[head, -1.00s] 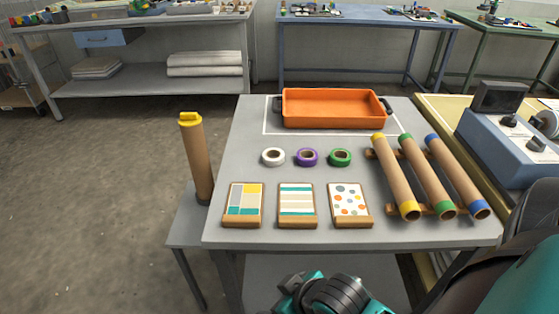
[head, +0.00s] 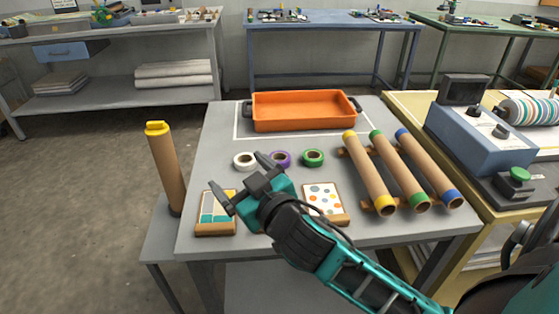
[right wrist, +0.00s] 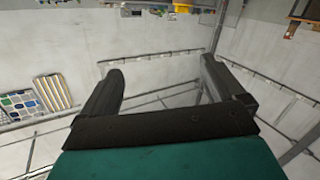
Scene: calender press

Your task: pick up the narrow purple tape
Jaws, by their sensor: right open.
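The purple tape (head: 281,159) stands on the grey table between a white tape (head: 245,161) and a green tape (head: 313,158). That gripper is open and empty, and reaches over the pattern cards at the front of the table. In the right wrist view the two dark fingers (right wrist: 160,92) are spread apart with only wall and distant room behind them. My left gripper is not in view.
An orange tray (head: 304,125) sits at the back of the table. Cardboard tubes (head: 370,175) with coloured ends lie on a rack to the right. A yellow-capped tube (head: 165,170) stands at the left. A card with dots (head: 323,201) lies in front of the tapes.

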